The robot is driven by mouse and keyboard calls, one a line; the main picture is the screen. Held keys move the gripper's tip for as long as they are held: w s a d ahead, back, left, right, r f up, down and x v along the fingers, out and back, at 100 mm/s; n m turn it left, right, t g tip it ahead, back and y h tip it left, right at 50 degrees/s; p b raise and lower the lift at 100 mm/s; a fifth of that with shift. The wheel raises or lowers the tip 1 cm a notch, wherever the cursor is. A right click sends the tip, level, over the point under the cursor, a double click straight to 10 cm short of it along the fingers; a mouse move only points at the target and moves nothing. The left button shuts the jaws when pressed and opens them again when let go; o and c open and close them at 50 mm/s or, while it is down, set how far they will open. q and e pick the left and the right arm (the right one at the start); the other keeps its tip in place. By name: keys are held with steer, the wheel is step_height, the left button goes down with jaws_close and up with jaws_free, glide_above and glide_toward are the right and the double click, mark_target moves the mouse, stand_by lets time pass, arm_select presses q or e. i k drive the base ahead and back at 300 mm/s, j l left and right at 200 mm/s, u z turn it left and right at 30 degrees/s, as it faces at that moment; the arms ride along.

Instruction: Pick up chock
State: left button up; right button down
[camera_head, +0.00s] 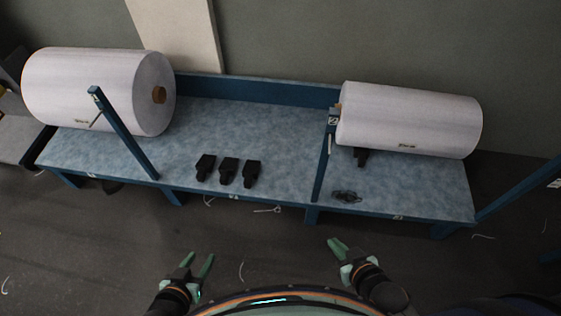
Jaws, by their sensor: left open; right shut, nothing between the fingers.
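Three black chocks lie in a row on the blue table near its front edge: a left one (205,167), a middle one (228,171) and a right one (251,173). Another black piece (362,157), perhaps a chock, sits under the front of the right white roll and is partly hidden by it. My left gripper (198,262) is open and empty, over the floor in front of the table. My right gripper (337,245) is shut and empty, also in front of the table and to the right of the row. Both are apart from the chocks.
The blue table (285,150) carries a large white roll (95,90) at left and another roll (410,118) at right. Blue posts (125,135) rise at its front edge, one (322,165) near the middle. A dark tangled item (346,197) lies at front right. Thread scraps litter the floor.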

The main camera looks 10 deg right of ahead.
mark_target(250, 171)
steer(key=i+j+z, duration=0.15)
steer(key=i+j, duration=0.2)
steer(key=i+j+z, duration=0.2)
steer(key=i+j, duration=0.15)
steer(key=j, duration=0.25)
